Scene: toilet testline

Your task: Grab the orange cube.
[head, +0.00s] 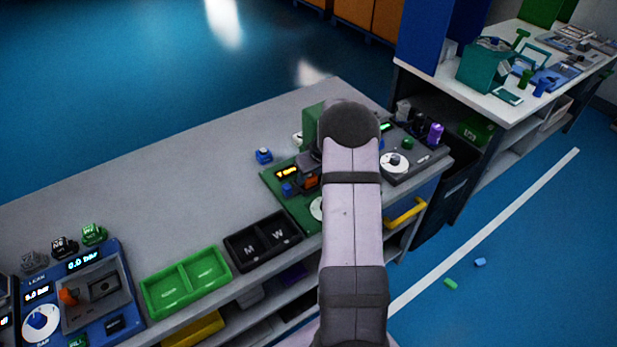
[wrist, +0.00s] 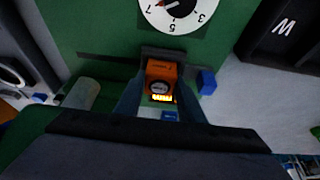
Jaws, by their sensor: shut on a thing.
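The orange cube (wrist: 162,70) is between the two fingers of my gripper (wrist: 161,88) in the wrist view. The gripper is shut on it. A round dark dial and a lit display show on or just beside the cube. In the head view a small part of the orange cube (head: 311,182) shows beside my arm, over the green panel (head: 270,182). My gripper (head: 309,172) is partly hidden there by my own arm. I cannot tell whether the cube touches the panel.
A white numbered dial (wrist: 179,10) is on the panel close to the cube. A small blue block (wrist: 207,82) is beside the gripper. A black two-part tray (head: 262,241) and a green tray (head: 186,283) stand to the left on the grey bench (head: 170,190), whose back is clear.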

